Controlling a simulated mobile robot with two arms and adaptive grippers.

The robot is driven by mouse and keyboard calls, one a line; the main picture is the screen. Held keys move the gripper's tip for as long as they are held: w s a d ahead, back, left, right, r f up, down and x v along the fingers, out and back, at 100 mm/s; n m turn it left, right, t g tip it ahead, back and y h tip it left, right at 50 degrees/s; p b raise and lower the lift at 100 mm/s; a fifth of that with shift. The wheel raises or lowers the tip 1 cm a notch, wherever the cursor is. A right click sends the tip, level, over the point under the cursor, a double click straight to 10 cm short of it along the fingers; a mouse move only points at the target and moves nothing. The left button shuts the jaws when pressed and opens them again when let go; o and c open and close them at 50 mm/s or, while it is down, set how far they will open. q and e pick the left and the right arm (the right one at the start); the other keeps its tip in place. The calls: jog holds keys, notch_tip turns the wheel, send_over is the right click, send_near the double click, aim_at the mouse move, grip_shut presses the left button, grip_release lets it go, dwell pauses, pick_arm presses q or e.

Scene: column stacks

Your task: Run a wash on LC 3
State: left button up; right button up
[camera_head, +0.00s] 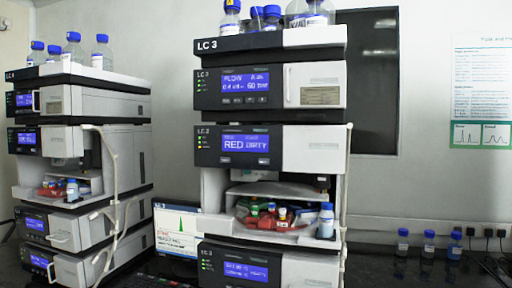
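The LC 3 stack (270,88) stands in the middle of the head view. Its top tray (270,42) bears the LC 3 label and several blue-capped bottles (230,18). The upper module has a lit blue screen (246,84), which seems to show a flow and a pressure of about 60. The module below has a blue screen (245,143) with text I cannot read surely. Beneath it, an open sampler bay (225,192) holds a red tray (275,222) with several small vials. A blue-capped bottle (326,222) stands at the bay's right front. Neither gripper is in view.
A second instrument stack (105,105) stands on the left, with bottles on top. A monitor (176,230) with a green peak sits between the stacks. Three blue-capped bottles (428,245) stand on the dark bench at right, near wall sockets and cables.

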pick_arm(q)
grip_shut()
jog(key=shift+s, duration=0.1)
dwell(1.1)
